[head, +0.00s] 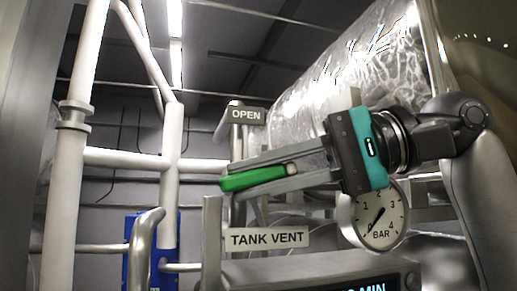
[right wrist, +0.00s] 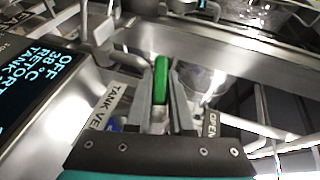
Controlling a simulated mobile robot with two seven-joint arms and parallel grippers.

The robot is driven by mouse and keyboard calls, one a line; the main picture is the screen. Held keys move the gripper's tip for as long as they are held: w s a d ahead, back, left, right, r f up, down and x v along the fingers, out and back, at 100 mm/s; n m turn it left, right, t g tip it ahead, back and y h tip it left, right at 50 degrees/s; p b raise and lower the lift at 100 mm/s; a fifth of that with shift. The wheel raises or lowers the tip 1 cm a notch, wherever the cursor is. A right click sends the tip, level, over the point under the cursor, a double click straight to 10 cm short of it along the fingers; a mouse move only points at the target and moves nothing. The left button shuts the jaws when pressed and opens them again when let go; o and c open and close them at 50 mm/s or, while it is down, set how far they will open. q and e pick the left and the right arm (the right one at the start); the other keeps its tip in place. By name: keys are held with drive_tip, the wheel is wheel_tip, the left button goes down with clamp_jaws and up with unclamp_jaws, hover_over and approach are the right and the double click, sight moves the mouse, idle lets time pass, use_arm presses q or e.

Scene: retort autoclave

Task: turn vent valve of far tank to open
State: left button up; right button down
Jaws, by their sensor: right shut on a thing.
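The vent valve's green handle (head: 252,179) points left and slightly down in the head view, between the OPEN plate (head: 246,115) above and the TANK VENT plate (head: 267,239) below. My right gripper (head: 228,180) comes in from the right and is shut on the green handle, with its fingers along both sides. In the right wrist view the green handle (right wrist: 160,78) stands between the two fingers of the gripper (right wrist: 160,95). The valve's body is mostly hidden behind the fingers. My left gripper is not in view.
A round BAR gauge (head: 379,217) hangs just below my right gripper. White pipes (head: 172,180) stand at the left. A large shiny wrapped tank (head: 345,75) is behind. A lit display panel (right wrist: 35,75) shows in the right wrist view.

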drive_tip(key=h+p, duration=0.1)
drive_tip(key=h, duration=0.1)
drive_tip(key=shift+r+n+h, duration=0.15)
drive_tip(key=shift+n+h, duration=0.25)
drive_tip(key=n+t+h, duration=0.1)
drive_tip(key=h, duration=0.3)
drive_tip(key=t+h, duration=0.1)
drive_tip(key=h, duration=0.3)
drive_tip(key=shift+n, duration=0.4)
drive_tip(key=shift+n+t+h, duration=0.4)
drive_tip(key=shift+t+h, duration=0.1)
drive_tip(key=shift+h, duration=0.9)
drive_tip(key=c, duration=0.8)
unclamp_jaws()
drive_tip(key=a+v, duration=0.1)
drive_tip(key=v, duration=0.6)
drive_tip(key=shift+d, duration=0.45)
drive_tip(key=shift+s+r, duration=0.1)
drive_tip(key=shift+r, duration=0.05)
